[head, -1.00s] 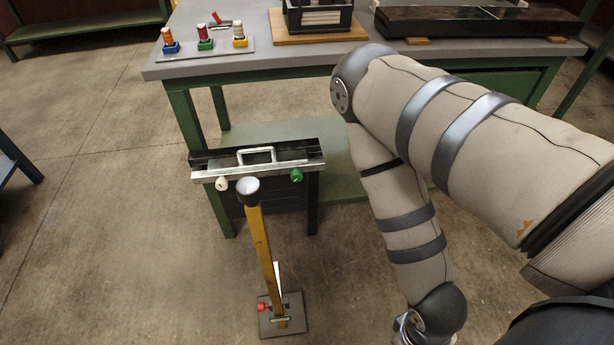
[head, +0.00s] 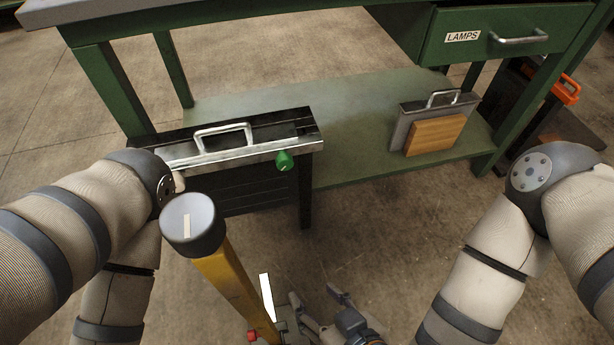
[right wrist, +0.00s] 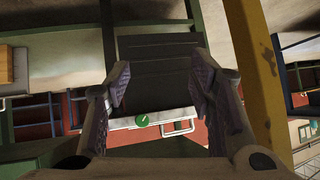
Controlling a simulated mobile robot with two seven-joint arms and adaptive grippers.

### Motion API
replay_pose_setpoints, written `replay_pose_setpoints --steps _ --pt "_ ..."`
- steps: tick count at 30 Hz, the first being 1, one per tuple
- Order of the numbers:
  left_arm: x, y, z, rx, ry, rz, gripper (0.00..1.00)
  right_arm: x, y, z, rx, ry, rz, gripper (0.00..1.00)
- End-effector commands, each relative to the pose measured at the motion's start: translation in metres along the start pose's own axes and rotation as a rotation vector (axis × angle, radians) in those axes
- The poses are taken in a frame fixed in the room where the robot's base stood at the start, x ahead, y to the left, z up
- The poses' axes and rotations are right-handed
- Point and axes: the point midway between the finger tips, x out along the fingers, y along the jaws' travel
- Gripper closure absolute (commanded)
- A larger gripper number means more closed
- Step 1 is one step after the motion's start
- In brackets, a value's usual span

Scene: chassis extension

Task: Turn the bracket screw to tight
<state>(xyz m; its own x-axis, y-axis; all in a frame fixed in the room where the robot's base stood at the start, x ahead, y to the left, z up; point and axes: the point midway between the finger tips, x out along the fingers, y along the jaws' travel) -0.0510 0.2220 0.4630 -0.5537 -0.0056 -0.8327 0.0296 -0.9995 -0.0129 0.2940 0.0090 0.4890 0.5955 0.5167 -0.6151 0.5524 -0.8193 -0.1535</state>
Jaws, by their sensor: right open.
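A black chassis (head: 255,133) with a silver handle and front rail sits low by the bench. A green knob (head: 284,160) is on its rail's right end; it also shows in the right wrist view (right wrist: 142,120). A pale knob (head: 179,182) at the left end is partly hidden by my left arm. A yellow post (head: 236,290) has a round cap (head: 190,222) with a white line. A red knob (head: 252,336) is near its foot. None is labelled as the bracket screw. My right gripper (head: 316,297) is open and empty, right of the post. My left gripper is out of view.
The green bench's lower shelf (head: 350,135) holds a grey handled panel and a wooden block (head: 435,136) at right. A drawer (head: 505,35) marked LAMPS is above. The post (right wrist: 258,80) stands close beside my right gripper in the wrist view.

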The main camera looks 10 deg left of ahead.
Motion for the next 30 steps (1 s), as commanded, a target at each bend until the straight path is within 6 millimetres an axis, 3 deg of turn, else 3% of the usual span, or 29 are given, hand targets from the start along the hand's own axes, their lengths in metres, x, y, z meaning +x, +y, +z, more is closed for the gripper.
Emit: replay_pose_setpoints --steps 1,3,6,9,14,24,30 --pt "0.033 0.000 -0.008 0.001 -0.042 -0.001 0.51 0.035 0.000 -0.012 -0.037 0.139 0.021 0.51" --pt "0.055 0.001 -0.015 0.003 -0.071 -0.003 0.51 0.058 0.004 -0.053 -0.095 0.344 0.085 0.51" --pt "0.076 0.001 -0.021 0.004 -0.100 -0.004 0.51 0.069 0.012 -0.098 -0.141 0.555 0.190 0.51" --pt "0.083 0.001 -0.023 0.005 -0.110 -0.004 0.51 0.068 0.018 -0.122 -0.159 0.655 0.257 0.51" --pt "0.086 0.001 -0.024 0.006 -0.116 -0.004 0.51 0.079 0.024 -0.144 -0.165 0.682 0.277 0.51" --pt "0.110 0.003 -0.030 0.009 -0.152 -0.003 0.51 0.140 0.040 -0.194 -0.165 0.676 0.274 0.51" --pt "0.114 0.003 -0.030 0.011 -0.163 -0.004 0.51 0.152 0.041 -0.206 -0.166 0.674 0.270 0.51"
